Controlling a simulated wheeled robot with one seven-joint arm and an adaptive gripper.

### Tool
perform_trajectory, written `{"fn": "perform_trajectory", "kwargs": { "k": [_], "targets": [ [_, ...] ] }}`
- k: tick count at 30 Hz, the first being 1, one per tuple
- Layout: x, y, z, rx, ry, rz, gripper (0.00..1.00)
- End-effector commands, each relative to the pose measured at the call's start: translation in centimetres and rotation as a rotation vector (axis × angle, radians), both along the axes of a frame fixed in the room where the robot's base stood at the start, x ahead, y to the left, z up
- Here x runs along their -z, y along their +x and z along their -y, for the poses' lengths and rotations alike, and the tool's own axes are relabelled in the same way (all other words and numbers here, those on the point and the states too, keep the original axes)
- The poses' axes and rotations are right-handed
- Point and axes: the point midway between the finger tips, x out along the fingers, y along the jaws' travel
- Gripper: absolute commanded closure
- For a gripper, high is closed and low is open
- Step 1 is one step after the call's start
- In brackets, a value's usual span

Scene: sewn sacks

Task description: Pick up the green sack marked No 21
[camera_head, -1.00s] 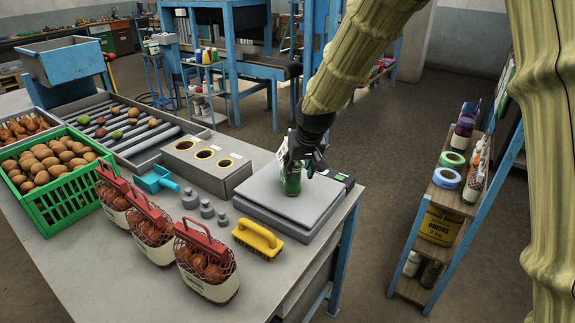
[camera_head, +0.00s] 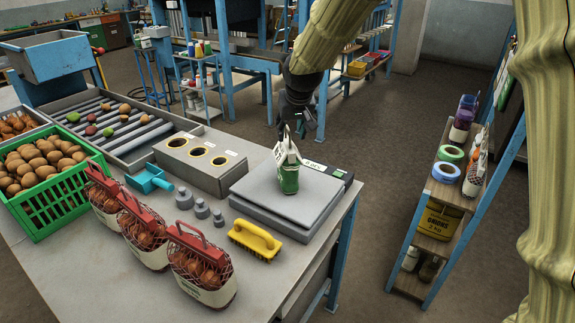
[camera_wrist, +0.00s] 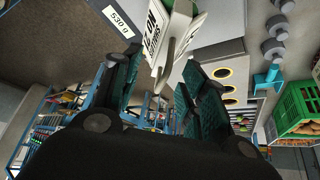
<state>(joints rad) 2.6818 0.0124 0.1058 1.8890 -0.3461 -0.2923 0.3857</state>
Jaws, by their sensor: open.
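A small green sack (camera_head: 288,178) with a white top and label stands upright on the grey scale (camera_head: 318,192). I cannot read a No 21 on it. My gripper (camera_head: 300,122) is open and empty, just above and behind the sack's top. In the wrist view, the sack's white printed label (camera_wrist: 158,38) shows beyond and between the open fingers of my gripper (camera_wrist: 163,72). The fingers appear apart from the sack. Its lower part is hidden there.
The scale display (camera_wrist: 118,20) reads 530 g. A yellow brush (camera_head: 256,240), grey weights (camera_head: 202,209) and red-topped net sacks (camera_head: 203,270) stand left of the scale. A box with round holes (camera_head: 200,163) is behind. A shelf (camera_head: 440,200) stands right, across open floor.

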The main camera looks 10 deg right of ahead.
Motion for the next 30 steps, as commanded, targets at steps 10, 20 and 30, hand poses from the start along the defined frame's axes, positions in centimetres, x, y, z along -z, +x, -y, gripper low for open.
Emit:
{"fn": "perform_trajectory", "kwargs": {
  "k": [10,20,30],
  "targets": [
    [2.4,0.6,-0.5,-0.002,0.0,-0.003,0.57],
    [4.9,1.7,-0.6,-0.002,0.001,0.0,0.57],
    [5.1,1.8,-0.6,-0.002,0.001,0.001,0.64]
  ]
}}
